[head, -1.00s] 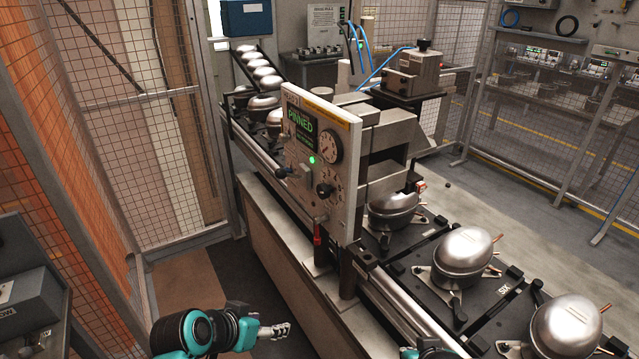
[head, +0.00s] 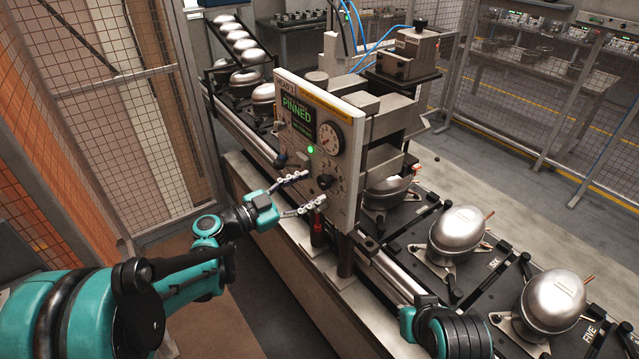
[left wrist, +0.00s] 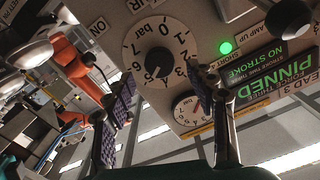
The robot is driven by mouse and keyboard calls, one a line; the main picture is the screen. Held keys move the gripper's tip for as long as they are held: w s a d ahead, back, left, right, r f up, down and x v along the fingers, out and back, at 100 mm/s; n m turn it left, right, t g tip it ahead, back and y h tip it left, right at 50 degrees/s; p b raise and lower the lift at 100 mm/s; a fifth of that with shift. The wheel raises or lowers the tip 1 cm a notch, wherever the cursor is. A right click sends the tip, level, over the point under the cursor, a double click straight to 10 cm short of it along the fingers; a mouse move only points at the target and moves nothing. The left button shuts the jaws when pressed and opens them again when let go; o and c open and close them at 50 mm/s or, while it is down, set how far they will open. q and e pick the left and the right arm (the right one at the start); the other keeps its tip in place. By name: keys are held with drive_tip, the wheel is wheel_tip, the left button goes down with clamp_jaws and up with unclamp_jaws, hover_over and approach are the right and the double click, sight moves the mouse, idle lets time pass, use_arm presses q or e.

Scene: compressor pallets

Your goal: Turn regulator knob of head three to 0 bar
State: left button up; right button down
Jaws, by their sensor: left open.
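The regulator knob (head: 325,182) is a black knob on the front of the head three panel (head: 348,170). In the left wrist view the knob (left wrist: 158,62) sits in the middle of a white numbered dial marked bar. Its pale pointer mark faces the lower part of the dial; the exact value is too small to read. My left gripper (head: 314,187) is open, its fingers pointing at the panel close to the knob. In the left wrist view the knob appears between and beyond the fingertips; contact cannot be told. My right gripper is out of view.
The panel also carries a PINNED screen (head: 298,112), a lit green lamp (head: 310,149) and a pressure gauge (head: 328,139). A red handle (head: 317,230) stands below it. Silver compressors (head: 458,230) sit along the line at right. Mesh fencing (head: 110,140) stands at left.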

sight(321, 183)
use_arm(q)
drive_tip(key=shift+x, duration=1.95)
drive_tip(key=c, duration=1.2)
drive_tip(key=shift+o, duration=0.2)
